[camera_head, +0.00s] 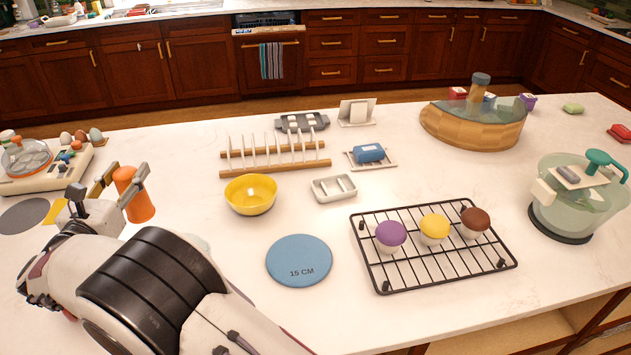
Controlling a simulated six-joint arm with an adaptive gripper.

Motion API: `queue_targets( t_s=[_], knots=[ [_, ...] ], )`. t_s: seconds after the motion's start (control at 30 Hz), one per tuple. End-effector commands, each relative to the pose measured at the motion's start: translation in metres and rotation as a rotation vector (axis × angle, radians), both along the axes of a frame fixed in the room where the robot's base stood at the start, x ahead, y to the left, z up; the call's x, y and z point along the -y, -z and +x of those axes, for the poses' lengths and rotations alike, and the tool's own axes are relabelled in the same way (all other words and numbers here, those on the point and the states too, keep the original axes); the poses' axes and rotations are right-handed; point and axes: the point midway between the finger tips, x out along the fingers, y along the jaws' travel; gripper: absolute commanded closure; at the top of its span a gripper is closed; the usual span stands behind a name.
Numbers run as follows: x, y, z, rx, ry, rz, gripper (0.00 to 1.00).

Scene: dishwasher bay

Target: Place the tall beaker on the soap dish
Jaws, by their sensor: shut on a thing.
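The tall beaker (140,207) is orange and is at the left of the counter. My gripper (119,182) is shut on it, with a finger on either side near its upper part. The beaker looks close to upright. Whether its base touches the counter I cannot tell. A small pale rectangular dish (333,196), which looks like the soap dish, lies empty in the middle of the counter, well to the right of my gripper. Another pale tray (388,163) behind it holds a blue block (369,153).
A yellow bowl (250,195) and a blue round mat (299,260) lie between my gripper and the pale dish's side of the counter. A plate rack (275,165) stands behind the bowl. A black wire rack (440,264) with three cupcakes is at right front.

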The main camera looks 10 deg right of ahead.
Motion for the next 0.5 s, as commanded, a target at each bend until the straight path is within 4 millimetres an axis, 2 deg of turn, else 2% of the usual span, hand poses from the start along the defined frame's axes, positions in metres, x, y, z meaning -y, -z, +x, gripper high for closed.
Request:
queue_targets(
  t_s=[0.17, 0.27, 0.5],
  knots=[
    [0.03, -0.003, 0.021, 0.003, 0.049, 0.002, 0.91],
    [0.055, -0.004, 0.036, 0.004, 0.088, 0.004, 0.91],
    [0.128, -0.009, 0.072, 0.007, 0.198, 0.011, 0.91]
  ],
)
